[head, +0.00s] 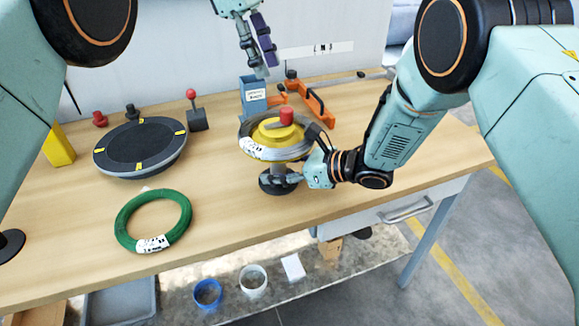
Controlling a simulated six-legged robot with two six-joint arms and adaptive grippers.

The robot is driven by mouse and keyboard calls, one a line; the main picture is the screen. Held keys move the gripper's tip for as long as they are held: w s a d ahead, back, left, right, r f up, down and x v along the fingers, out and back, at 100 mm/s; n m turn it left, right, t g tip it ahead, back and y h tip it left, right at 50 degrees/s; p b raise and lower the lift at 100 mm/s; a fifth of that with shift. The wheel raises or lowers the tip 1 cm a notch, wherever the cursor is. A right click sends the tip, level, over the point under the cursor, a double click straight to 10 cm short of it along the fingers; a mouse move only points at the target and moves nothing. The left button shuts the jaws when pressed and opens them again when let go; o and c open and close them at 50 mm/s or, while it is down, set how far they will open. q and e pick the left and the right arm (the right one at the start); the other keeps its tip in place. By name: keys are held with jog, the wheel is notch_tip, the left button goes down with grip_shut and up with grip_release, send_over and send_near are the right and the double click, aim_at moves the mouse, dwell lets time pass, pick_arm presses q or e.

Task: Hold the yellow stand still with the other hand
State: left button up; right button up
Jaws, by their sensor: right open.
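The yellow stand (266,132) is upright near the middle of the table, with a red knob (286,116) on top and a dark round foot (278,187). A grey coil with a white label (252,148) lies around its yellow top. My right gripper (288,178) is open, low at the stand's stem, just above the foot and below the coil. Whether its fingers touch the stem is hard to tell. My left gripper (264,65) is empty, above the back of the table behind the stand, fingers pointing down and a little apart.
A green coil (127,209) lies at the front left. A dark turntable (140,146) and a red-knobbed lever (196,116) stand behind it. A blue box (252,98) and an orange tool (318,104) are behind the stand. The table right of my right arm is clear.

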jog(key=shift+c, duration=0.5)
grip_shut()
dwell(1.4)
